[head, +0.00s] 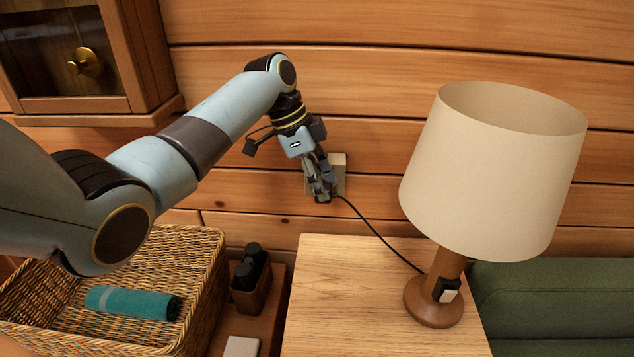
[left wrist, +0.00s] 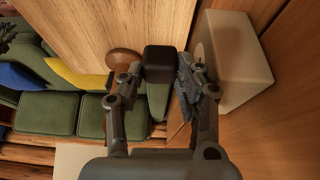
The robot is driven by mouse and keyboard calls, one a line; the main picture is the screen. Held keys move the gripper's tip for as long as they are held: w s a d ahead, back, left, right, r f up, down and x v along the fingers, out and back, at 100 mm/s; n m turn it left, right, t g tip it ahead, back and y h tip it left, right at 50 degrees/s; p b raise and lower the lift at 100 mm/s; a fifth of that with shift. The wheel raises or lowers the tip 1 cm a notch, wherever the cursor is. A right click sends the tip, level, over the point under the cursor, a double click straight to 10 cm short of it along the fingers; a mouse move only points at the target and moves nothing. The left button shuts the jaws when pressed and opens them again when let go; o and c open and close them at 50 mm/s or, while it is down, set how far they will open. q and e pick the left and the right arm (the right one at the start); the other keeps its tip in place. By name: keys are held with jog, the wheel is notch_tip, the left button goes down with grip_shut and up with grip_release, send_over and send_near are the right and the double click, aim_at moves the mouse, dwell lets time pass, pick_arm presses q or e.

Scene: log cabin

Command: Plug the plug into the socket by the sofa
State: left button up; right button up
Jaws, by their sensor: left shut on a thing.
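My left gripper (head: 321,192) is shut on the black plug, close to the wall. The plug (left wrist: 160,64) shows as a dark block between the two fingers in the left wrist view; in the head view the fingers mostly hide it. A black cord (head: 375,234) runs from the gripper to the lamp. The beige socket box (head: 339,162) is on the log wall right behind the gripper, partly covered by it. The socket (left wrist: 237,62) also shows to the right of the fingers in the left wrist view. I cannot tell whether plug and socket touch. My right gripper is not in view.
A lamp (head: 492,172) stands on the wooden side table (head: 345,300), right of the gripper. The green sofa (head: 560,300) is at the right. A wicker basket (head: 200,275) with a teal roll (head: 132,302) is at lower left. A wall clock case (head: 85,60) hangs upper left.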

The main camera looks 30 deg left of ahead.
pick_arm(q)
jog(key=o, duration=0.9)
jog(key=shift+w+a+r+t+y, duration=0.3)
jog(key=shift+w+a+r, duration=0.35)
jog(key=shift+w+a, duration=0.2)
jog(key=shift+o, duration=1.1)
jog(key=shift+w+d+r, duration=0.1)
jog(key=shift+w+r, duration=0.05)
jog(key=shift+r, duration=0.35)
jog(key=v, duration=0.6)
jog(key=s+r, duration=0.1)
jog(key=s+a+r, duration=0.1)
jog(key=r, duration=0.1)
jog(key=shift+s+r, duration=0.1)
jog(key=shift+s, duration=0.1)
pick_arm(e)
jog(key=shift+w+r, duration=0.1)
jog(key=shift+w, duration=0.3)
pick_arm(q)
jog(key=shift+s, duration=0.15)
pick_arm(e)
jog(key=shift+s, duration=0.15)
